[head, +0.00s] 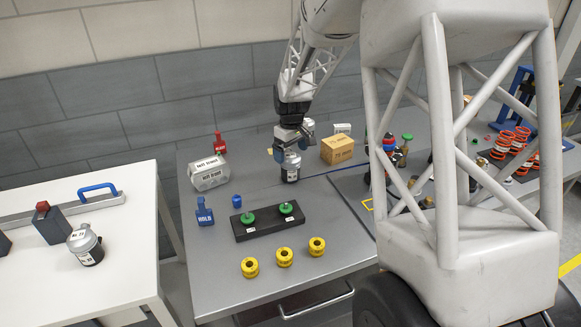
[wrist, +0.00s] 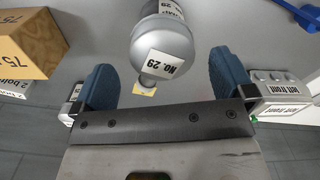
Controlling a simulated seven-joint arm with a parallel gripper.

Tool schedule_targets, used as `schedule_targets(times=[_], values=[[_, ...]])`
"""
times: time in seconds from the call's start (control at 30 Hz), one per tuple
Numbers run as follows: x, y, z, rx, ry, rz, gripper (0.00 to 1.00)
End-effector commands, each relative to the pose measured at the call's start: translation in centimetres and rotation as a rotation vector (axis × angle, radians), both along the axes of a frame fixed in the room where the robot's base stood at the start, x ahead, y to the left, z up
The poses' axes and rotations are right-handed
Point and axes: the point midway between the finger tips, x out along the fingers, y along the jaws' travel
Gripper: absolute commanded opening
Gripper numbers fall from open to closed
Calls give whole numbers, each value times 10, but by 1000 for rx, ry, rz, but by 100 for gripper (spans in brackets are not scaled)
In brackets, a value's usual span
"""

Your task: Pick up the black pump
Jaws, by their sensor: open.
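A pump with a silver domed top and a black lower body (head: 291,174) stands upright on the grey table under my gripper. In the wrist view its silver dome (wrist: 163,48) carries a white "No. 29" label. My gripper (head: 290,150) points down over it, with blue finger pads. In the wrist view my gripper (wrist: 165,82) is open, with one pad to each side of the dome and a gap on both sides. A similar silver and black pump (head: 85,246) stands on the white table at left. The arm partly hides the pump's top in the head view.
A cardboard box (head: 337,149) stands right of the pump, and a grey labelled case (head: 209,173) stands left. A black block with green knobs (head: 268,220), a blue holder (head: 204,212) and yellow rings (head: 284,257) are in front. The table's front left is clear.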

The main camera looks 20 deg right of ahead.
Motion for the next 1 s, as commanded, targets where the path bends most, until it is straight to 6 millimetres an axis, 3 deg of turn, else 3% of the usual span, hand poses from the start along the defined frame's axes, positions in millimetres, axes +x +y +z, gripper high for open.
schedule_targets(times=[0.27, 0.7, 1.0], values=[[0, 0, -3, 0, 0, 0, 100], [1, 2, -46, 0, 0, 0, 100], [1, 2, -51, 0, -1, 0, 100]])
